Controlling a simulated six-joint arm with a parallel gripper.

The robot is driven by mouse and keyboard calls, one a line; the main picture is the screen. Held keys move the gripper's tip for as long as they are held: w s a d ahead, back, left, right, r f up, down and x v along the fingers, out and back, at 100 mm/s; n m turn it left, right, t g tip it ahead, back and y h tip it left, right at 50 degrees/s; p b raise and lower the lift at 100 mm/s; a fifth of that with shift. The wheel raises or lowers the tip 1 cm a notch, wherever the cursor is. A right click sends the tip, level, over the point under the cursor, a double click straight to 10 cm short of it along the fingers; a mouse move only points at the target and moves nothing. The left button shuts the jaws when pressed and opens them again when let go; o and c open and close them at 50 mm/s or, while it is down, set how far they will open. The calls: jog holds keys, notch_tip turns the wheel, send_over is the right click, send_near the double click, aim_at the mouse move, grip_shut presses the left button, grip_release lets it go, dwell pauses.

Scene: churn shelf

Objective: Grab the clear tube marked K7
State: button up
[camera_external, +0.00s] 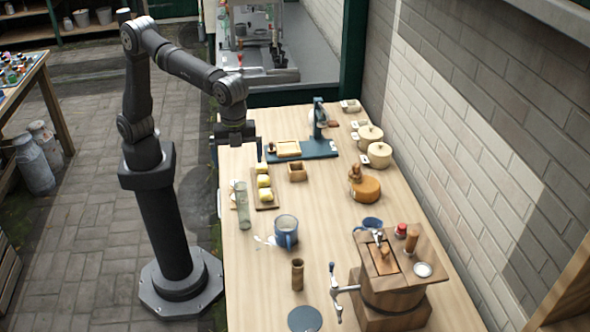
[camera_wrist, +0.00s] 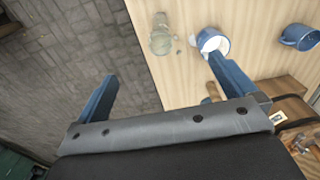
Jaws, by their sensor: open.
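A clear tube (camera_external: 242,206) stands near the table's left edge, in front of the small board of yellow blocks. In the wrist view the clear tube (camera_wrist: 162,36) is seen from above near the table edge, beyond the fingers and roughly between their lines. No K7 mark is legible on it. My gripper (camera_external: 239,150) is above the table's left edge, farther back than the tube and apart from it. In the wrist view my gripper (camera_wrist: 162,72) has its two blue fingers spread wide with nothing between them.
A blue mug (camera_external: 286,232) stands right of the tube, with a brown cylinder (camera_external: 297,274) nearer the camera. A board with yellow blocks (camera_external: 264,186) is just behind the tube. A wooden churn (camera_external: 392,285) with a crank stands at front right. The table's middle is fairly clear.

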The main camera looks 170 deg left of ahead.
aim_at(242, 199)
dwell(0.4)
jog(key=c, duration=0.9)
jog(key=f+m, duration=0.3)
jog(key=m, duration=0.2)
jog(key=f+m, duration=0.4)
jog(key=m, duration=0.1)
jog(key=f+m, duration=0.3)
jog(key=m, duration=0.2)
jog(key=shift+a+f, duration=0.35)
jog(key=shift+w+d+f, duration=0.1)
jog(key=shift+d+f, duration=0.05)
jog(key=shift+f, duration=1.15)
jog(key=shift+d+f, duration=0.15)
jog(key=shift+f, duration=1.15)
